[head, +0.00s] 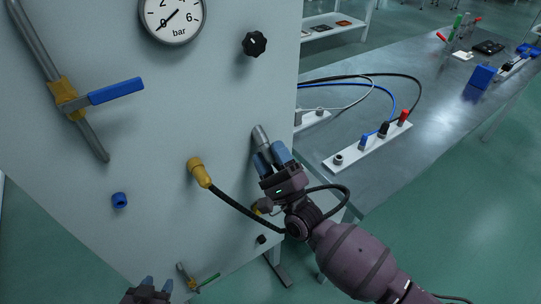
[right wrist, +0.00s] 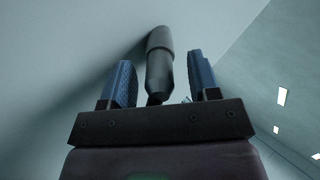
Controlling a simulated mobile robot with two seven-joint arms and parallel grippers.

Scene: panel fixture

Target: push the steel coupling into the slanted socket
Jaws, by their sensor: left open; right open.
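The steel coupling (head: 261,136) is a grey cylinder at the right part of the pale panel, standing out from it at a slant. In the right wrist view the coupling (right wrist: 159,62) has its far end at the panel and narrows towards me. My right gripper (head: 273,160) is open, with its blue fingers on either side of the coupling's near end; gaps show on both sides in the wrist view. The slanted socket is not clearly visible; I cannot tell how deep the coupling sits. My left gripper (head: 148,288) is open and empty at the bottom edge.
A yellow coupling (head: 200,172) with a black hose is left of my right gripper. The panel also bears a blue-handled valve (head: 115,92), a gauge (head: 172,17), a black knob (head: 254,44) and a blue fitting (head: 120,200). A grey bench (head: 440,90) stands right.

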